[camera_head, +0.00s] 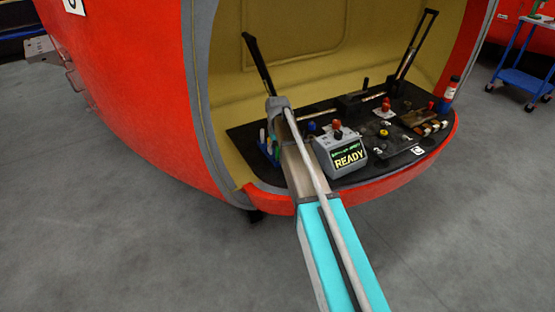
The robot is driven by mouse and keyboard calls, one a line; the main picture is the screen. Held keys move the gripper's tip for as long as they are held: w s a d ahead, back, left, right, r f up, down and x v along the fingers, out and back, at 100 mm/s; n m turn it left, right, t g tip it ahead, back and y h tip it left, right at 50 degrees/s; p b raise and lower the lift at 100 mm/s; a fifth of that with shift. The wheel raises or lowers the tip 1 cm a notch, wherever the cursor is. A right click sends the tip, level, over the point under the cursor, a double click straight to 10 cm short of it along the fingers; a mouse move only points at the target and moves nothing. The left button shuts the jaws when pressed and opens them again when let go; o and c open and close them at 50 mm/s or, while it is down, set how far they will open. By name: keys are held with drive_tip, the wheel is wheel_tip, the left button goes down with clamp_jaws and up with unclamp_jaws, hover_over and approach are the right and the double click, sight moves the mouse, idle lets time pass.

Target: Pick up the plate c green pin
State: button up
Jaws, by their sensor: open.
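The black deck (240,138) inside the red nosecone carries the controls. A white label with a C (417,150) sits at its right front, by a dark plate (385,140) with numbers, a yellow button and small knobs. A small blue holder (267,150) with thin upright pegs, some greenish, stands at the deck's left, beside my arm. I cannot tell which peg, if any, is the plate c green pin. My arm reaches in from the bottom and ends in a grey joint over the deck's left part. My gripper is not visible; the arm may hide it.
A grey box with a READY screen (349,158) stands just right of my arm. Black levers (258,64) rise at left and right (418,45). A blue cart (525,78) is at far right; the grey floor in front is clear.

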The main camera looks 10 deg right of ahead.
drive_tip(key=shift+f+b, duration=0.6)
drive_tip(key=shift+f, duration=0.3)
clamp_jaws()
